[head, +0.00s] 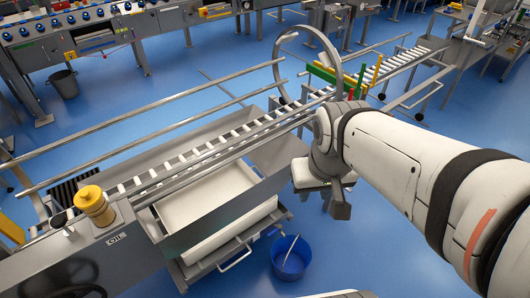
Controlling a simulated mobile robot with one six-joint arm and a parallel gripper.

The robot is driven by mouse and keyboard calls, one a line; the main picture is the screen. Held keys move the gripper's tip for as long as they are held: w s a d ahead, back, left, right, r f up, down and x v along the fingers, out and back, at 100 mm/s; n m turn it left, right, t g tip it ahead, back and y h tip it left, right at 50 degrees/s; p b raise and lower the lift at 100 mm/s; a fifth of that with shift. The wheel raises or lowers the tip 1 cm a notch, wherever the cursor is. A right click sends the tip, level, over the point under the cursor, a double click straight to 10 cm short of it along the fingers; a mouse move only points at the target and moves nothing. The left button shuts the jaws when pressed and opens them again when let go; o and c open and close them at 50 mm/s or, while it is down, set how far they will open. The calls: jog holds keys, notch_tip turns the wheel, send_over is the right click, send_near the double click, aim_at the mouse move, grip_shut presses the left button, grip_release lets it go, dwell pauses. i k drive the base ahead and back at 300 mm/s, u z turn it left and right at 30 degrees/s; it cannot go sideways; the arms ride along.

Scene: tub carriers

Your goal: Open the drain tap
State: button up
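I cannot make out a drain tap for certain; it may be hidden or too small to tell. A cream tub (195,197) sits in a metal carrier below the roller conveyor. A blue bucket (291,262) stands on the floor at the tub's near right corner, with a thin pale rod across it. My arm reaches in from the right. My gripper (325,196) points down, right of the tub and above the bucket in the picture. Its fingers are seen at an angle, so their opening is unclear. I see nothing held in it.
A roller conveyor (230,134) with metal side rails runs behind the tub, with a large metal hoop (279,62) over it. Blue floor is clear around the bucket.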

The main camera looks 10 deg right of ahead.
aim_at(279, 227)
jog(key=u, duration=0.1)
jog(key=k, duration=0.95)
jog(key=z, duration=0.5)
jog(key=i, duration=1.3)
jog(key=u, duration=0.3)
